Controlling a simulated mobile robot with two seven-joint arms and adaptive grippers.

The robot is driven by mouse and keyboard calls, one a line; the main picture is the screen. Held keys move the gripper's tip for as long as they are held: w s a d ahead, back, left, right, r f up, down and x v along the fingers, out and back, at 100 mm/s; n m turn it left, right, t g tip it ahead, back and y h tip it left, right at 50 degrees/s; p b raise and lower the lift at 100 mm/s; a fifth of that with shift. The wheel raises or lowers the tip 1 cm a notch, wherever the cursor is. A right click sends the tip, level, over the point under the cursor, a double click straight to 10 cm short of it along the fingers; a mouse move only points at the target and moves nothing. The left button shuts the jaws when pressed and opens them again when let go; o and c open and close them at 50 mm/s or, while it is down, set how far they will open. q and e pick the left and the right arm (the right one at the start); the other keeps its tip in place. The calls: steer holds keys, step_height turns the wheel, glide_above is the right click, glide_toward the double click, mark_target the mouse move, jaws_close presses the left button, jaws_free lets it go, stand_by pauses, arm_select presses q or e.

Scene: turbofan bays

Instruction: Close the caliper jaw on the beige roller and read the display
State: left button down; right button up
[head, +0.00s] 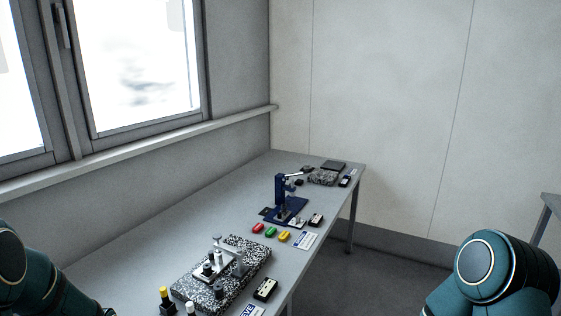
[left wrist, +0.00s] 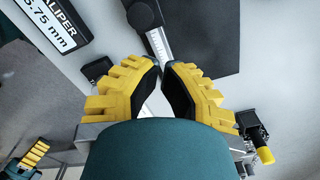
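In the left wrist view, the caliper's pale grey beam (left wrist: 158,42) runs down from the top edge toward my left gripper (left wrist: 162,68). A dark round-ended part (left wrist: 142,14) sits on or against the beam. The two yellow fingers have black pads and stand slightly apart, with the beam's lower end at their tips. I cannot tell whether they touch it. I cannot make out the beige roller in either view.
A dark mat (left wrist: 205,35) lies beside the beam. In the head view, the grey bench (head: 140,262) holds a speckled slab (head: 243,262), a blue stand (head: 290,205), coloured pieces (head: 270,232) and a farther speckled block (head: 325,176). A windowed wall lines the bench's left side.

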arm_select(q)
steer(key=shift+f, duration=0.1)
steer(key=shift+f+b, duration=1.5)
steer(key=shift+f, duration=0.15)
steer(key=shift+s+a, duration=0.3)
steer(key=shift+s, duration=0.2)
steer(key=shift+s+a, duration=0.25)
steer(key=shift+s, duration=0.25)
stand_by(1.6)
steer(key=shift+w+d, duration=0.1)
steer(key=shift+w, duration=0.2)
steer(key=shift+w+d, duration=0.2)
steer(key=shift+w, duration=0.05)
steer(key=shift+r, duration=0.15)
step_height(320, 180, up, 7)
steer(key=p, duration=0.4)
steer(key=shift+p, duration=0.4)
